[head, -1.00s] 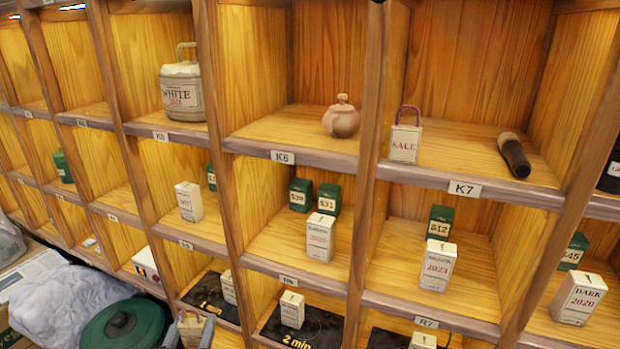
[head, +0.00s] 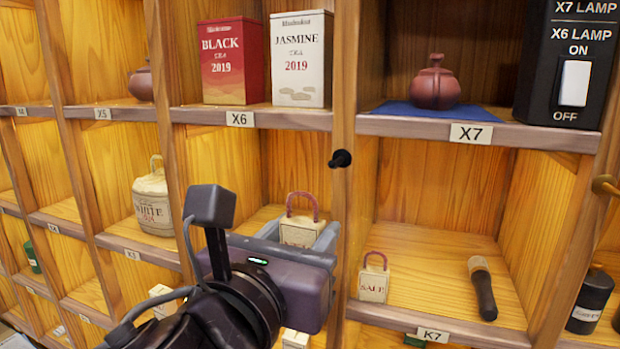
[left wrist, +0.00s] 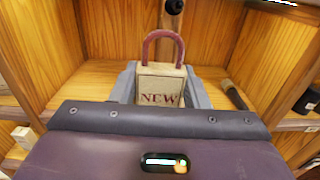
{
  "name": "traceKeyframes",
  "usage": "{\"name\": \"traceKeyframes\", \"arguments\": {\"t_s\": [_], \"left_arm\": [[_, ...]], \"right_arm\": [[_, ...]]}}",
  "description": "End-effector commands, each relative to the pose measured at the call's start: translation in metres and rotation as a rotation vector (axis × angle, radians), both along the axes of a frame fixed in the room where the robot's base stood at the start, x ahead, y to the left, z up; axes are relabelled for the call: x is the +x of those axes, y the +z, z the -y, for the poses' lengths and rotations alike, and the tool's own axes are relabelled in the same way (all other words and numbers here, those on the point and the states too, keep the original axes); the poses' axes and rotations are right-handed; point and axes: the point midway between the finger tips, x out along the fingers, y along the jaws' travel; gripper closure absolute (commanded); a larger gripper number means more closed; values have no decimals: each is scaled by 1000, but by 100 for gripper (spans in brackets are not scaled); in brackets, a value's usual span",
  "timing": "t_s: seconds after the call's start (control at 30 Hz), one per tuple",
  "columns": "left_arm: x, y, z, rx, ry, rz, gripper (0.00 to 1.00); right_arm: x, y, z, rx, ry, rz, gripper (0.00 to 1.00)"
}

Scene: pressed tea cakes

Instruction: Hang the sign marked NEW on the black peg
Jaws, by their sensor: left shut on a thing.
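The sign marked NEW (left wrist: 160,92) is a cream block with a dark red loop handle on top. My left gripper (head: 300,236) is shut on it, with one finger on each side, and holds it upright with the loop up. The sign also shows in the head view (head: 298,230), where its lower part is hidden by my gripper. The black peg (head: 341,158) sticks out of the wooden upright between the X6 and X7 columns, above and to the right of the sign. It shows in the left wrist view (left wrist: 174,6) at the top, above the loop. The sign and peg are apart. My right gripper is not in view.
A SALE sign (head: 374,279) with a similar loop stands at the front of shelf K7, beside a dark brush-like tool (head: 482,288). Above are a red tin (head: 232,62), a white tin (head: 301,60), a teapot (head: 436,84) and a lamp switch box (head: 566,70).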

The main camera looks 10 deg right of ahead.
Motion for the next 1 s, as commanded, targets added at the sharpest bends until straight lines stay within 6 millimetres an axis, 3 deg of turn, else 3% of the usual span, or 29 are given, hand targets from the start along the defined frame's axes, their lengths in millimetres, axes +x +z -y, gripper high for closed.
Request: {"name": "traceKeyframes", "arguments": {"t_s": [0.03,0.1,0.23,0.5,1.0], "left_arm": [[-8,16,2,-8,0,1,81],[-15,26,3,-5,9,0,81],[-21,35,4,0,22,-1,81],[-15,35,9,5,27,-2,81],[10,32,25,5,26,-2,81]], "right_arm": [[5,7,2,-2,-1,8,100],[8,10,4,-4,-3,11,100],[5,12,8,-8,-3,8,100],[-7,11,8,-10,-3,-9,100],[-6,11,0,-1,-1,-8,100]]}}
